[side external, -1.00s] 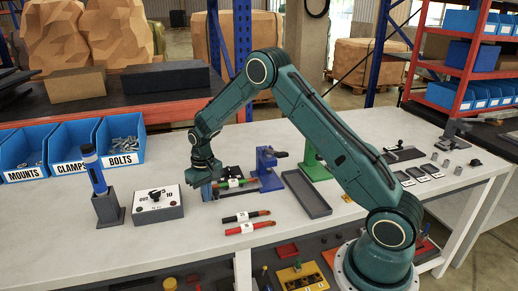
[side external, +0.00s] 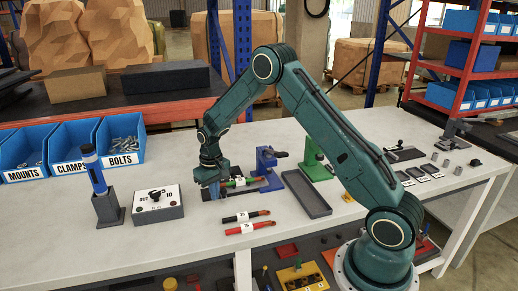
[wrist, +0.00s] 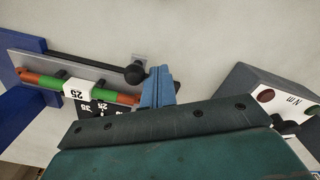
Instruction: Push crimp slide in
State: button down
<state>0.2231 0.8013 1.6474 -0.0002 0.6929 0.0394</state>
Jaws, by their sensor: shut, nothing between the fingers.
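My gripper (side external: 214,193) points down over the bench at the left end of the blue crimp fixture (side external: 267,172). In the wrist view, its blue fingers (wrist: 158,88) are shut with nothing between them. A black rod with a round black knob (wrist: 134,73), which looks like the crimp slide, lies along the grey plate. The knob is right beside the fingers; I cannot tell whether they touch. A green and red-brown cable (wrist: 46,83) with a white "25" label lies along the fixture, its near end close to the fingers.
Black (side external: 246,216) and red (side external: 250,228) cables lie on the bench in front. A grey control box (side external: 157,204) and an upright blue tool in a stand (side external: 110,209) are at the left. A dark empty tray (side external: 307,194) and a green fixture (side external: 312,160) are at the right.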

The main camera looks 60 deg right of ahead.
aim_at(223, 189)
jog(key=shift+s+d, duration=1.55)
jog(key=shift+s, duration=0.05)
dwell(0.8)
jog(key=shift+w+r, duration=0.1)
jog(key=shift+r, duration=0.05)
jog(key=shift+w+a+r, duration=0.25)
jog(key=shift+a+r, duration=0.05)
jog(key=shift+r, duration=0.15)
jog(key=shift+w+a+r, duration=0.25)
jog(key=shift+r, duration=0.15)
jog(key=shift+r, duration=2.5)
jog(key=shift+r, duration=0.1)
notch_tip(223, 189, up, 14)
jog(key=shift+f, duration=0.2)
